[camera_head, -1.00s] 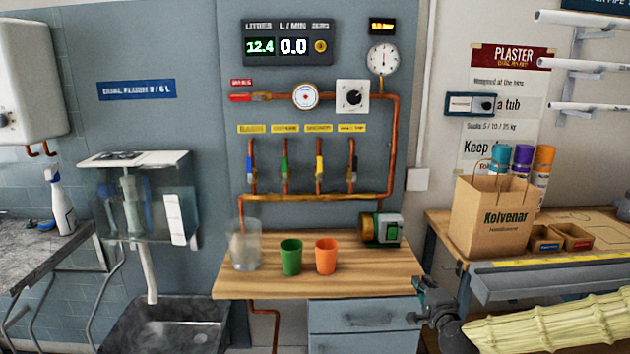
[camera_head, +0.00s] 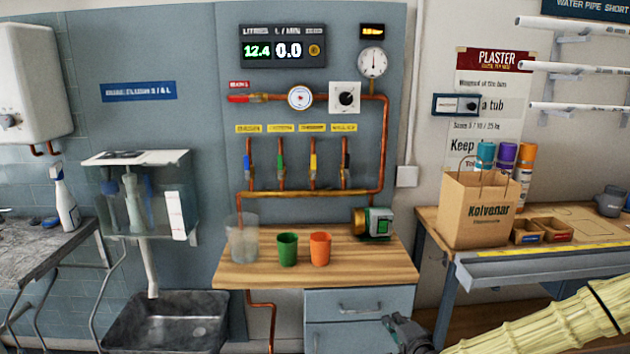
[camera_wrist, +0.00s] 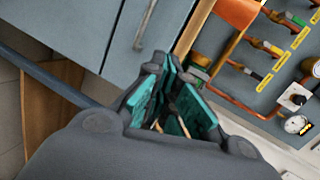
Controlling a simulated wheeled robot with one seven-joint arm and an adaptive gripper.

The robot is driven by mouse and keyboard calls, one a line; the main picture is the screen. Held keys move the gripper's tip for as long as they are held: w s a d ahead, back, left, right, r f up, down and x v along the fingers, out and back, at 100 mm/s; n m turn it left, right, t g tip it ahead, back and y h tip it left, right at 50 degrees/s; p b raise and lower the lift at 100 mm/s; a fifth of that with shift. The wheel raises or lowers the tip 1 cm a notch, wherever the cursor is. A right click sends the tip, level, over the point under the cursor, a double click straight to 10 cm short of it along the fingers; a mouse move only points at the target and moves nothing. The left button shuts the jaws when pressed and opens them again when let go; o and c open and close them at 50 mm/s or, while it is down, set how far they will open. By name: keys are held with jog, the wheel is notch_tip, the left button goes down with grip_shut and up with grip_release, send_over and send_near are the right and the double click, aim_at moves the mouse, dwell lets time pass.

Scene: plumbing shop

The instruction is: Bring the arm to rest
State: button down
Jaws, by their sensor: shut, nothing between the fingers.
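My gripper (camera_head: 405,335) is at the lower edge of the head view, in front of the grey drawer cabinet (camera_head: 357,330) under the wooden counter. It is empty and its fingers are together. In the wrist view my gripper (camera_wrist: 166,95) shows its teal-lined fingers, tilted, with the grey drawer fronts (camera_wrist: 115,30) behind. My arm comes in from the lower right with a pale yellow ribbed cover.
The wooden counter (camera_head: 300,270) holds a clear cup (camera_head: 243,242), a green cup (camera_head: 287,250), an orange cup (camera_head: 320,249) and a pump (camera_head: 374,222). A workbench with a paper bag (camera_head: 477,210) stands right. A sink (camera_head: 165,322) is at lower left.

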jog(key=s+a+f+n+g+y+p, duration=0.1)
jog(key=s+a+f+n+g, duration=0.3)
jog(key=s+f, duration=0.6)
jog(key=s+a+f+n+g, duration=0.35)
jog(key=s+f, duration=0.45)
jog(key=s, duration=0.3)
jog(key=s+d+f+n+g+h, duration=0.2)
jog(key=s+d+n+g, duration=0.1)
jog(key=s, duration=1)
jog(key=s+d+f+n+g+h+p, duration=0.1)
jog(key=s+d, duration=0.5)
jog(key=s, duration=0.6)
jog(key=shift+s+f+n+g+h, duration=0.4)
jog(key=shift+f+n+g, duration=0.3)
jog(key=shift+n+g, duration=0.65)
